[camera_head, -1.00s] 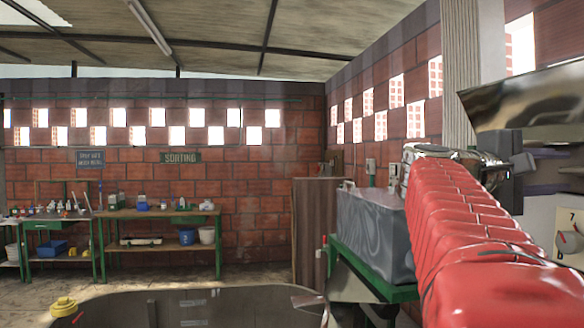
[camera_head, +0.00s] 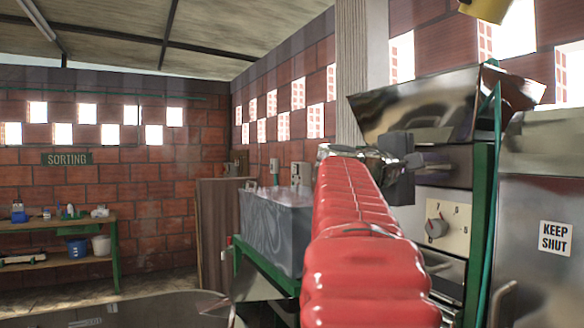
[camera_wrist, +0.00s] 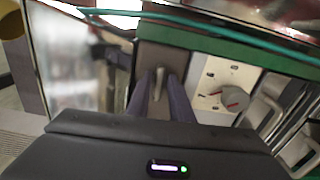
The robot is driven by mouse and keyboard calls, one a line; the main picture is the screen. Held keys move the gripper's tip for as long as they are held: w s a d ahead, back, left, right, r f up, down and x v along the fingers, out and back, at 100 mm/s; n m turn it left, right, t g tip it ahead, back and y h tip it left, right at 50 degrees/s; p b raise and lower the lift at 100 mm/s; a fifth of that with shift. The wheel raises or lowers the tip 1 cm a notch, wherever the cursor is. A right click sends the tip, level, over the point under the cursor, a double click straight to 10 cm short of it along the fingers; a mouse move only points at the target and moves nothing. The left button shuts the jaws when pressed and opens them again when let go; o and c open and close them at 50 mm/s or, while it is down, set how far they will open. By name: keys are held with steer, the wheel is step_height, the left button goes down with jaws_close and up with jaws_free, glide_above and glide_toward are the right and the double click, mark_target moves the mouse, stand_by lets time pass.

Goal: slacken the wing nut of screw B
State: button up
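My gripper (camera_wrist: 159,90) shows in the wrist view with its two dark fingers apart, pointing at a brown-grey metal plate (camera_wrist: 163,58). A small pale upright piece (camera_wrist: 157,78), possibly a wing nut, shows between the fingertips; I cannot tell whether they touch it, and no letter B is readable. In the head view my gripper (camera_head: 432,162) is at the end of my red-sleeved arm, close to the machine front below a shiny metal hopper (camera_head: 415,108). Its fingertips are too small and dark there to judge.
A dial plate (camera_head: 457,218) with a knob sits below and right of the gripper; its knob (camera_wrist: 234,98) is right of the fingers. A green post (camera_head: 482,190) and a steel door marked KEEP SHUT (camera_head: 555,237) are further right. A grey tank (camera_head: 272,228) stands left.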

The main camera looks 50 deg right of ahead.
jaws_close()
steer(key=shift+f+m, duration=0.1)
steer(key=shift+m, duration=0.2)
steer(key=shift+o, duration=1.9)
jaws_free()
steer(key=v, duration=1.3)
steer(key=shift+w+a, duration=0.15)
steer(key=shift+a, duration=0.2)
